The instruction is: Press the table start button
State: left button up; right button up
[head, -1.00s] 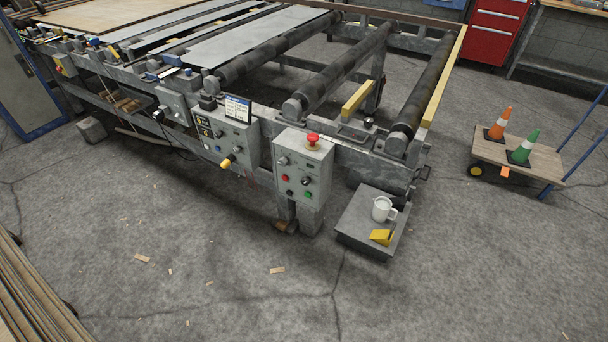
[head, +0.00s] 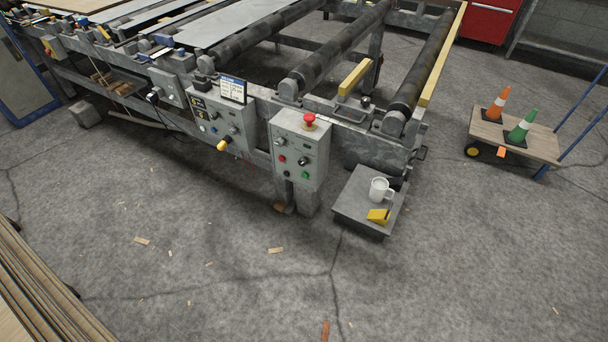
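A grey control box (head: 300,148) is mounted at the near right corner of the roller table (head: 340,143). A red mushroom button (head: 309,120) sits on its top. Its front face carries several small controls, including a red button (head: 282,159) and a green button (head: 305,175). I cannot read which button is the start button. Neither of my grippers is in view.
A low grey platform (head: 350,206) right of the control box holds a white mug (head: 379,189) and a yellow object (head: 378,216). A wooden cart (head: 535,145) with an orange cone (head: 496,104) and green cone (head: 521,128) stands right. Stacked boards (head: 40,290) lie lower left.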

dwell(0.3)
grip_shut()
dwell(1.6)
